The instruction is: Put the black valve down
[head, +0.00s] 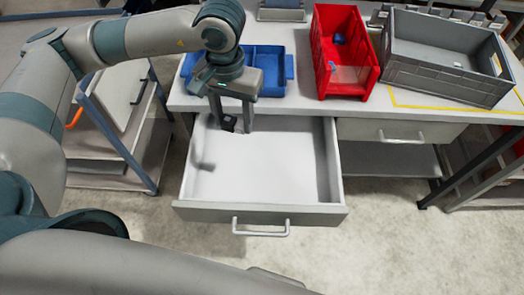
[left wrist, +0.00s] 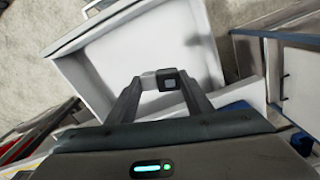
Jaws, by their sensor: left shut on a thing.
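The black valve (head: 229,123) is a small dark block between the fingertips of my left gripper (head: 232,122). In the left wrist view the valve (left wrist: 167,80) shows dark with a paler square on its face, and the gripper (left wrist: 157,82) is shut on it. The gripper points down over the back left part of an open, empty-looking drawer (head: 270,165). A shadow lies on the drawer floor, and the valve appears held above that floor. My right gripper is not in view.
On the worktop stand a blue divided tray (head: 289,68), a red bin (head: 341,85) with a few items, and a grey crate (head: 440,90) inside a yellow outline. A closed drawer (head: 400,132) is to the right. A cart (head: 110,110) stands left.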

